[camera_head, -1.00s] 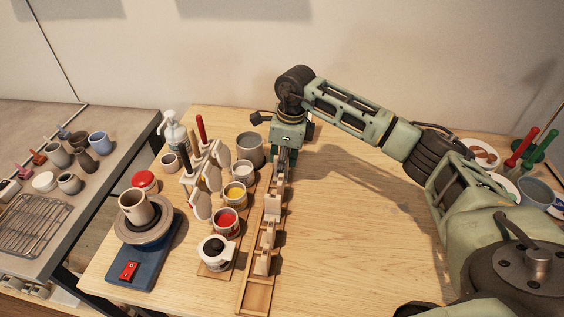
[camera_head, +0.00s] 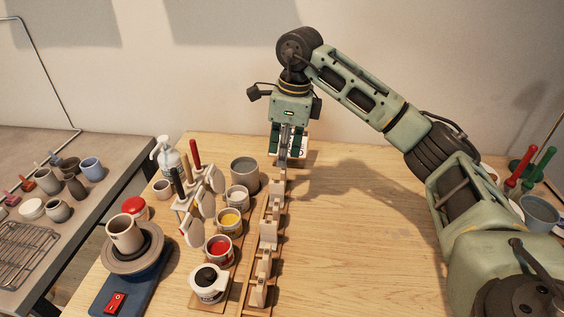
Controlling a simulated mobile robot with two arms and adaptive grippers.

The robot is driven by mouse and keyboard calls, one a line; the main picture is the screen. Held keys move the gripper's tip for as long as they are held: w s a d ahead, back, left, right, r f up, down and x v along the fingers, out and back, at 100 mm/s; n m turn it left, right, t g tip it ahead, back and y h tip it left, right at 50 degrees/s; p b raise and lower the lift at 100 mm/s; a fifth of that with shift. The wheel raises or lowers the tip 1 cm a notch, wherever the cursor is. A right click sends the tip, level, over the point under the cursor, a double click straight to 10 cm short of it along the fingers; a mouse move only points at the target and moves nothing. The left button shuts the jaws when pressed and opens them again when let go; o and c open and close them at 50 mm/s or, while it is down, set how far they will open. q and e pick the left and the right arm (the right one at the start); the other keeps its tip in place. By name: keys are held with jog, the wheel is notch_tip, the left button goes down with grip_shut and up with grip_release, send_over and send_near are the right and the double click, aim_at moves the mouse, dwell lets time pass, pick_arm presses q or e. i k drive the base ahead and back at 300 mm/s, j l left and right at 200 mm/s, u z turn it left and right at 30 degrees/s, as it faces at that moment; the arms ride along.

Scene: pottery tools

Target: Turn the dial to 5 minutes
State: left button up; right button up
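No dial with readable minute marks shows. My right gripper (camera_head: 291,150) points down at the back of the wooden table, over or just behind the far end of the wooden rack. A small white item with dark marks (camera_head: 301,149) shows beside its fingers, mostly hidden; I cannot tell if it is the dial's face or whether the fingers touch it. The finger gap is too small and covered to judge. A red round-topped item (camera_head: 135,207) stands behind the pottery wheel at the left. My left gripper is not in view.
The wooden rack (camera_head: 262,262) runs front to back beside several paint pots, including a red one (camera_head: 219,248). A pottery wheel (camera_head: 134,252) with a cup stands at left. Tools and a cup (camera_head: 539,213) sit at right. The middle-right table is clear.

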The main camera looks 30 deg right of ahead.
aim_at(136, 206)
jog(key=k+j, duration=1.2)
jog(key=j, duration=0.15)
